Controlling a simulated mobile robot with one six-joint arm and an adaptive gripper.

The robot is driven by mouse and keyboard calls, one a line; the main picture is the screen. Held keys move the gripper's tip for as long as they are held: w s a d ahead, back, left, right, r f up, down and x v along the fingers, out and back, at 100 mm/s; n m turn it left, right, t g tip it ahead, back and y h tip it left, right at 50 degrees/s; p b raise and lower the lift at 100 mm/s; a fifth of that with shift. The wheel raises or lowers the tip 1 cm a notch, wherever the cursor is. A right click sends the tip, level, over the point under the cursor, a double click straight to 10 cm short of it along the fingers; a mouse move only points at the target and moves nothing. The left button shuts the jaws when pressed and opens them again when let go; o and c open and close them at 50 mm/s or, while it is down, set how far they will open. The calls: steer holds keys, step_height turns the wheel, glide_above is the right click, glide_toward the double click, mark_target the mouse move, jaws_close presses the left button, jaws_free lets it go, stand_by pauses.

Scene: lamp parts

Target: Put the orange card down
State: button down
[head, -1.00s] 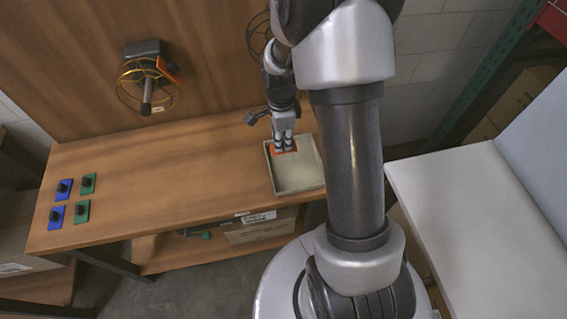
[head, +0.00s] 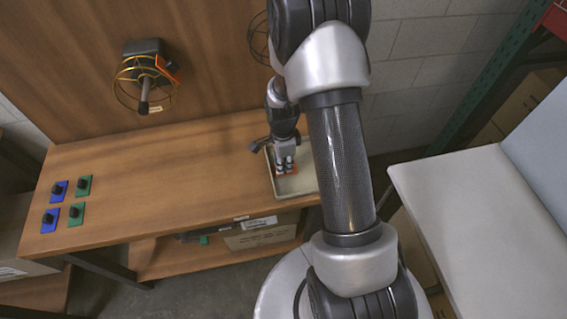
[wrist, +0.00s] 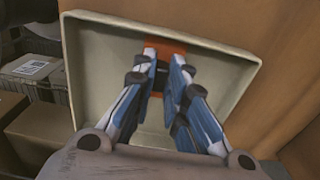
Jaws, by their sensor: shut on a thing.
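My gripper (head: 285,171) points down over the shallow pale tray (head: 304,183) at the right end of the wooden bench. It is shut on an orange card (head: 294,170), which shows behind and beside the fingertips. In the wrist view the orange card (wrist: 165,47) sticks out beyond the blue-grey fingers (wrist: 163,82), within the outline of the tray (wrist: 105,75). The fingers hide part of the card. I cannot tell whether the card touches the tray floor. The rest of the tray looks empty.
Blue cards (head: 49,219) and green cards (head: 76,214) with black knobs lie at the bench's left end. A caged lamp (head: 146,80) with an orange piece (head: 167,68) is on the back panel. The bench middle is clear. A white table (head: 470,215) stands at right.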

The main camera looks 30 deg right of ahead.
steer(key=shift+f, duration=0.2)
steer(key=c, duration=1.6)
jaws_free()
steer(key=shift+r, duration=0.1)
